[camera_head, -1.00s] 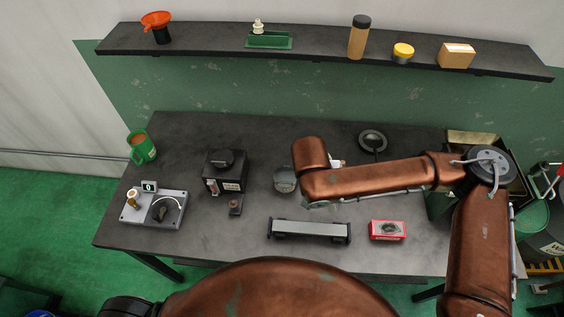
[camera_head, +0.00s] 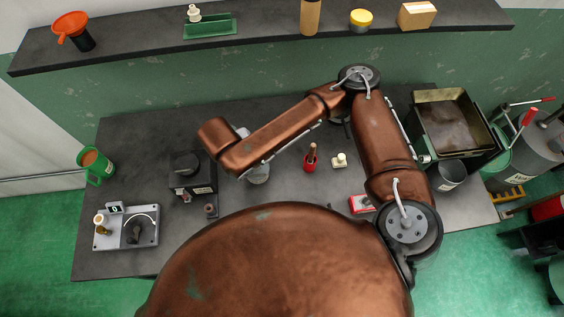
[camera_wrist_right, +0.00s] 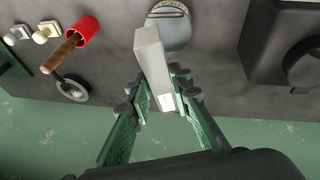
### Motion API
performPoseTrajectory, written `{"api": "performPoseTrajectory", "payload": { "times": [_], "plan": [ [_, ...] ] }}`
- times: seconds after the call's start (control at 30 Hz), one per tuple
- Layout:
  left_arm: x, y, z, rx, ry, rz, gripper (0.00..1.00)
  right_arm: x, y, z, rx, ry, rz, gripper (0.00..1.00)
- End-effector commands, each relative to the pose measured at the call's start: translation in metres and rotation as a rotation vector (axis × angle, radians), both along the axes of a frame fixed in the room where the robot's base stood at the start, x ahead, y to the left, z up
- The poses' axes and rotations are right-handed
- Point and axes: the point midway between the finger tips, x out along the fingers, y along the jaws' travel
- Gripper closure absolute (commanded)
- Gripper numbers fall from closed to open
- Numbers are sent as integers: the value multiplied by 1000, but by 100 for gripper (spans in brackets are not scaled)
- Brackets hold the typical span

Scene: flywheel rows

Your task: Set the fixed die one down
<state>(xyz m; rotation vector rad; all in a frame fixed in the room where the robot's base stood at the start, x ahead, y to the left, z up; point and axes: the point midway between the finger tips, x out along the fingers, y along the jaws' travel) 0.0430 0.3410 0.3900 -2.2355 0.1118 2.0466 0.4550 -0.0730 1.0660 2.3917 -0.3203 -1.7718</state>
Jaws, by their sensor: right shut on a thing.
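The fixed die (camera_wrist_right: 152,58) looks like a long light grey block with a small white label near one end. My right gripper (camera_wrist_right: 160,98), with green fingers, is shut on its labelled end in the right wrist view. The other end points at a round metal pot (camera_wrist_right: 170,27); I cannot tell the gap or height between them. In the head view a pale piece of the die (camera_head: 243,132) shows behind my right forearm, above the back of the table, near the pot (camera_head: 258,173). My right gripper is hidden there. My left gripper is not in view.
A black machine (camera_head: 186,166) stands left of the pot on the dark table (camera_head: 262,112). A red cup with a wooden handle (camera_head: 310,160) and a small cream-knobbed piece (camera_head: 340,161) stand right.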

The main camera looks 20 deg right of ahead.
Motion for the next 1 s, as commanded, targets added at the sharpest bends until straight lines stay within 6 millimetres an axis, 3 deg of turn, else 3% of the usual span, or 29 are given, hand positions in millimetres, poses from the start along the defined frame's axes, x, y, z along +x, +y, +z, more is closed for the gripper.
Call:
{"api": "performPoseTrajectory", "payload": {
  "times": [0.03, 0.5, 0.8, 1.0],
  "plan": [
    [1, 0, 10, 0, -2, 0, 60, -6, 0, 0, 13, 0, 0, 100],
    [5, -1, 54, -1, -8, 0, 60, -63, -5, -29, 142, -16, -55, 100],
    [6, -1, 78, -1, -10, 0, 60, -101, -10, -31, 222, -28, -127, 100],
    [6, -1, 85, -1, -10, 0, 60, -115, -12, -31, 249, -35, -159, 100]
  ]
}}
